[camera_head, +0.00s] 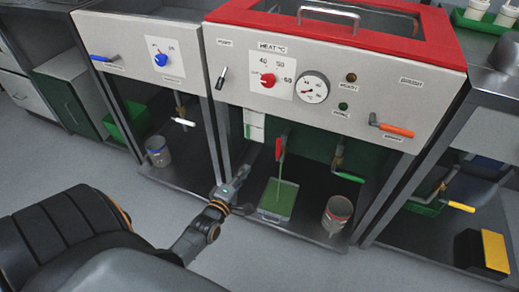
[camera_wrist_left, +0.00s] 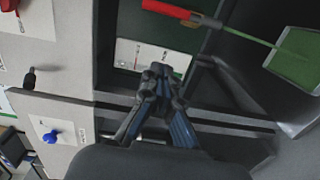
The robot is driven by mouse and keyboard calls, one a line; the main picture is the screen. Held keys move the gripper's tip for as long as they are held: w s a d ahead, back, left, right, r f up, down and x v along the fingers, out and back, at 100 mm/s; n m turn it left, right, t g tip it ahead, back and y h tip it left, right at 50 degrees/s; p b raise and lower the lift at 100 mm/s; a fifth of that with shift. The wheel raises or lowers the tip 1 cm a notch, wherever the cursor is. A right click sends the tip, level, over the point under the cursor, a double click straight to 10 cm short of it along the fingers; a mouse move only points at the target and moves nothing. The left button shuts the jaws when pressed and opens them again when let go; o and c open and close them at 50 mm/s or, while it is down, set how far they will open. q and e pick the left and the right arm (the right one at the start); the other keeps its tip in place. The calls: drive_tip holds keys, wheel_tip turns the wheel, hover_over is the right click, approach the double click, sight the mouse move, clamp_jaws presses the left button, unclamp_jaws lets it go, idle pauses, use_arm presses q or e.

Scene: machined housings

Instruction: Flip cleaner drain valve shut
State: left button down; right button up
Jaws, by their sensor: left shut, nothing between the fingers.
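The drain valve's red handle (camera_head: 279,148) hangs upright under the red-topped cleaner (camera_head: 228,75); it also shows at the top of the left wrist view (camera_wrist_left: 168,11). A thin green stream runs from the valve into a green-filled tray (camera_head: 278,200), which also shows in the left wrist view (camera_wrist_left: 298,58). My left gripper (camera_head: 242,174) is shut and empty, left of the handle and apart from it. In the left wrist view its fingertips (camera_wrist_left: 158,76) meet below a white label card (camera_wrist_left: 150,58). My right gripper is out of view.
The cleaner's front has a red heat knob (camera_head: 268,80), a gauge (camera_head: 312,87) and an orange lever (camera_head: 393,130). A green-handled valve (camera_head: 350,177) hangs above a metal can (camera_head: 337,214) to the right. Cabinet posts stand on both sides. The floor in front is clear.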

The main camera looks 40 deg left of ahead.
sight(280, 146)
use_arm(q)
drive_tip(key=w+d+r+b, duration=0.1)
drive_tip(key=w+b, duration=0.1)
drive_tip(key=w, duration=0.9)
drive_tip(key=shift+w+d+n, duration=0.2)
drive_tip(key=shift+w+n, duration=0.1)
drive_tip(key=shift+w, duration=0.1)
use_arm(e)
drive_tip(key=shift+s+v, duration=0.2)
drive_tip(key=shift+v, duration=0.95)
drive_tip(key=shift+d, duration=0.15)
use_arm(q)
drive_tip(key=shift+d+r, duration=0.1)
drive_tip(key=shift+d, duration=0.15)
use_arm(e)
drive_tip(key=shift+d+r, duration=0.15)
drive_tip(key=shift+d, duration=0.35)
